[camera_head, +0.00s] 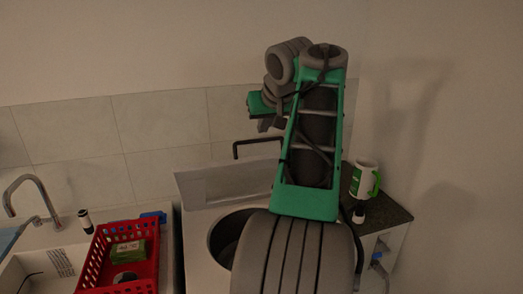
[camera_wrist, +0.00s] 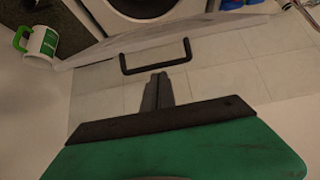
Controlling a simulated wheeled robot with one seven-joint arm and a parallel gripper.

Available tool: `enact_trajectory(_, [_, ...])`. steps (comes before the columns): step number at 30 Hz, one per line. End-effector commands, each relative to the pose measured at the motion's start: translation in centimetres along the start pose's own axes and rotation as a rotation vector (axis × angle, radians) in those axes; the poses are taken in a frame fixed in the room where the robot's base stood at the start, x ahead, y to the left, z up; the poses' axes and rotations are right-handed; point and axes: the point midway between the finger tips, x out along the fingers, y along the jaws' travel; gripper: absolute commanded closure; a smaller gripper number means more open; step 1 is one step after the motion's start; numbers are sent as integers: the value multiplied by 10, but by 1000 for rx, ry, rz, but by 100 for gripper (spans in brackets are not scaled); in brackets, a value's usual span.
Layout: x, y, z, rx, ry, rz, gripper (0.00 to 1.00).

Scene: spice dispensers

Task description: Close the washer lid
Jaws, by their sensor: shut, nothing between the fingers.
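The washer (camera_head: 196,262) is white with a round, dark drum opening (camera_head: 222,238). Its pale lid (camera_head: 205,188) stands raised at the back, by the tiled wall. A black bar handle (camera_head: 258,141) rises at the lid's upper edge. In the wrist view the lid (camera_wrist: 95,54) shows nearly edge-on, with the handle (camera_wrist: 155,70) sticking out. My gripper (camera_head: 265,122) is shut and empty, above and near the handle. In the wrist view its fingertips (camera_wrist: 159,76) lie just below the handle's bar; I cannot tell if they touch. My arm hides part of the lid and washer.
A green-handled white mug (camera_head: 364,178) stands on a dark counter (camera_head: 393,213) at right. A red basket (camera_head: 104,238) with a green item is at left, beside a sink faucet (camera_head: 24,190). The tiled wall (camera_head: 165,125) is close behind the lid.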

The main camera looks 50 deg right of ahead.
Motion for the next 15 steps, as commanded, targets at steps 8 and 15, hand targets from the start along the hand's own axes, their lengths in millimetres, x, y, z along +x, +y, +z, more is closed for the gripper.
enact_trajectory(8, [64,-1,2,0,-2,-3,100])
enact_trajectory(15, [75,0,32,0,2,1,100])
